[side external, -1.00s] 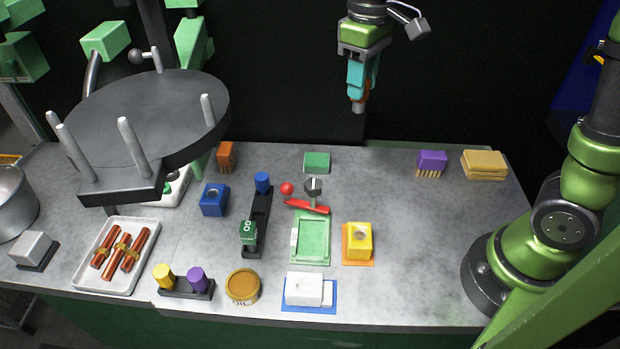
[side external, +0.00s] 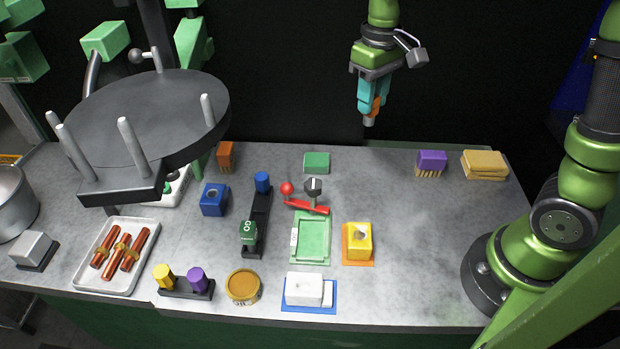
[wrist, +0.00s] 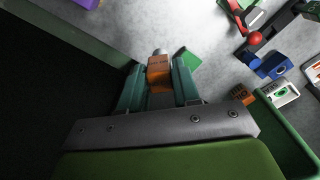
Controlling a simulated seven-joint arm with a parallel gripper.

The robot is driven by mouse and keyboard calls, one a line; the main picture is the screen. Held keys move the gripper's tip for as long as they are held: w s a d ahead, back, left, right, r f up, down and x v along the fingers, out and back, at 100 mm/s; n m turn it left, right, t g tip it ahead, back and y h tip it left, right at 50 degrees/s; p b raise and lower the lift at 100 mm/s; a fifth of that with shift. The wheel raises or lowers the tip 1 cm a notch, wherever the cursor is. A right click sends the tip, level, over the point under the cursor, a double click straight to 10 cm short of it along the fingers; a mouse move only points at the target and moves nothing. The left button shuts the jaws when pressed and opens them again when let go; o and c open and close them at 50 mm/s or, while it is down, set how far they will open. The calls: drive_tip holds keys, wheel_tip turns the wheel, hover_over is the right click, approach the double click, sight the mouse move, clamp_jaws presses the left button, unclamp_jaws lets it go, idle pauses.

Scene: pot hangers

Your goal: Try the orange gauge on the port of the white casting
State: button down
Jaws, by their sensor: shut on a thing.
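My gripper (side external: 370,98) is high above the back edge of the bench in the side view, its teal fingers shut on the orange gauge (side external: 376,106). The gauge's grey tip points down below the fingers. In the wrist view the orange gauge (wrist: 159,72) sits between the fingers of my gripper (wrist: 160,84), its grey tip beyond. The white casting (side external: 304,289) is a block on a blue mat (side external: 310,309) at the bench's front middle, far from my gripper. A smaller white part is at its right side. I cannot make out its port.
A yellow casting (side external: 358,238) stands on an orange mat. A green tray (side external: 311,239) with a red-handled clamp (side external: 306,206), a black gauge stand (side external: 259,212) and a brown-topped tin (side external: 242,286) are nearby. A dark pegged disc (side external: 145,110) overhangs the left.

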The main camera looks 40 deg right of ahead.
drive_tip(key=shift+r, duration=0.15)
drive_tip(key=shift+r, duration=3.4)
drive_tip(key=shift+a, duration=0.1)
